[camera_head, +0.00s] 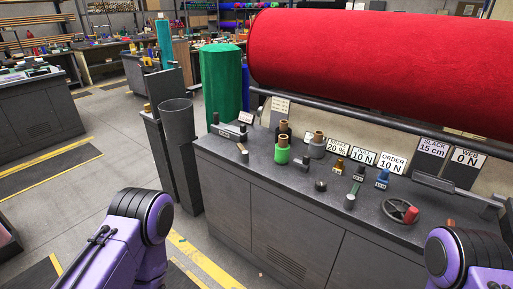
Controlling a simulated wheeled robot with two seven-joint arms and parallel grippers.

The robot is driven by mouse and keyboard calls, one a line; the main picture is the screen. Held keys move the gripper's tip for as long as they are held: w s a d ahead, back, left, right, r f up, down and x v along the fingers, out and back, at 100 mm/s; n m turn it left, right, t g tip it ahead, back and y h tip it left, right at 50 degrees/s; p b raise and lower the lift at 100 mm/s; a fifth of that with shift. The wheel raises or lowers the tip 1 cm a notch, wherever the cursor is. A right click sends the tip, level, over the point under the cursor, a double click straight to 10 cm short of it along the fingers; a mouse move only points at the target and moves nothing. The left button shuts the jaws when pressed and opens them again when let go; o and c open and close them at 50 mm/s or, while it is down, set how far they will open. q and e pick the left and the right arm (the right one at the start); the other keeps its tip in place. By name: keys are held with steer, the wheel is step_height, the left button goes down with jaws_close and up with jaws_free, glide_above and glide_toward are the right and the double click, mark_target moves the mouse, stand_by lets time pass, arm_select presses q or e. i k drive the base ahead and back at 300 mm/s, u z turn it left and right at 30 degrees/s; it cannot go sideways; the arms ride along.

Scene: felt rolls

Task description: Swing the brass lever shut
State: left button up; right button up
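No part can be made out for certain as the brass lever. A small brass-coloured upright piece (339,166) with a tag stands on the grey counter (270,178), left of a dark piece (359,174) and a blue piece (382,178) of like size. Whether it is a lever, and its position, are too small to tell. Grey handle-like parts stand on the counter at its left (243,152), middle (306,160) and front (350,200). Purple links of my arms show at the bottom left and bottom right. Neither of my grippers is in view.
A big red felt roll (390,65) lies above the counter's back. A green spool (282,152) and several label cards stand on top. Green roll (221,85) and dark bins (181,150) stand left. Floor at left is open.

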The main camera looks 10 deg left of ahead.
mark_target(245, 153)
steer(key=z, duration=0.85)
steer(key=i, duration=0.75)
steer(key=u, duration=0.65)
